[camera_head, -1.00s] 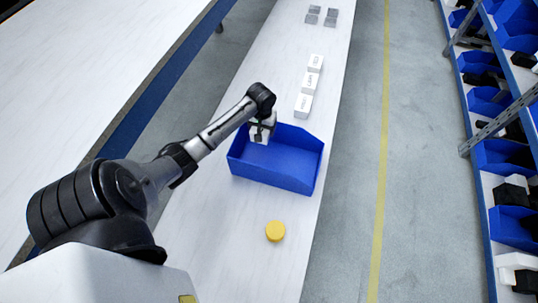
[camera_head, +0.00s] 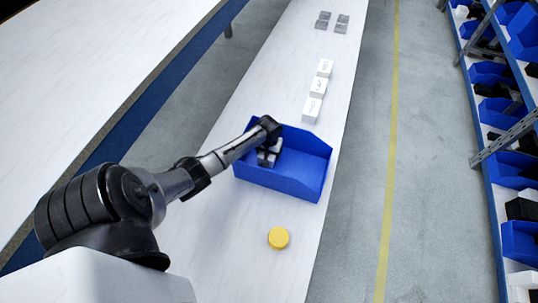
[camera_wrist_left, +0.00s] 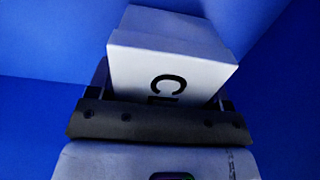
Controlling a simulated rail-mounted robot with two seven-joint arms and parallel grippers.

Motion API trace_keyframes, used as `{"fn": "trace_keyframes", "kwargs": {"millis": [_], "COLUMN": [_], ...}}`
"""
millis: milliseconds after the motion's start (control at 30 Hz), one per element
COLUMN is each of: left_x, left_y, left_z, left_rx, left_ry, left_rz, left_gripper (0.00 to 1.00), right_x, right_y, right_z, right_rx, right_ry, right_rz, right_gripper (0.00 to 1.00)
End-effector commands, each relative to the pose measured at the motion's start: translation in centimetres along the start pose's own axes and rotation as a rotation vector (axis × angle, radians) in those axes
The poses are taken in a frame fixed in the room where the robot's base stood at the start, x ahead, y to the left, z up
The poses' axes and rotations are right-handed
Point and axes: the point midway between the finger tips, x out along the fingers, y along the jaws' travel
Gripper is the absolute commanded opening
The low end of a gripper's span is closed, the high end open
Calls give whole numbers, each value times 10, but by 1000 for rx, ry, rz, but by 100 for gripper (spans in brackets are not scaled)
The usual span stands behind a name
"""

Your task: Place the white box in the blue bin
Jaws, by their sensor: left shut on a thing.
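The blue bin (camera_head: 302,160) stands on the white table. My left gripper (camera_head: 268,155) reaches down inside the bin at its left part. It is shut on a white box (camera_wrist_left: 172,55), which shows dark lettering in the left wrist view. Blue bin walls (camera_wrist_left: 45,40) surround the box in that view. I cannot tell whether the box touches the bin floor. My right gripper is not in view.
Several white boxes (camera_head: 318,87) stand in a row behind the bin. Several grey blocks (camera_head: 323,20) sit farther back. A yellow round object (camera_head: 278,238) lies in front of the bin. A shelf rack (camera_head: 505,135) with blue bins stands at the right.

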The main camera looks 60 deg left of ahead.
Motion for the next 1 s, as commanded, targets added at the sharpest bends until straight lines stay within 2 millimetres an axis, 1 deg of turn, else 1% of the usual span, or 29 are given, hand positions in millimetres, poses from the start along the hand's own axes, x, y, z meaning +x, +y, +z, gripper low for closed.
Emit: {"fn": "trace_keyframes", "kwargs": {"millis": [33,100,400,567,600,833,1000], "left_x": [4,6,6,10,10,10,10], "left_y": [0,0,0,0,0,0,0], "left_z": [0,-1,-1,-1,-1,0,0], "left_rx": [-1,-1,0,-1,-1,-1,0], "left_ry": [1,1,1,1,1,1,1], "left_rz": [0,0,0,0,0,0,0], "left_gripper": [45,45,45,45,75,97,98], "right_x": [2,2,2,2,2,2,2], "right_y": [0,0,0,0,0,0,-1], "right_z": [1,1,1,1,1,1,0], "right_rx": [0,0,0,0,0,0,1], "right_ry": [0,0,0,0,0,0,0], "right_rz": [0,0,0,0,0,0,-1], "right_gripper": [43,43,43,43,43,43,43]}}
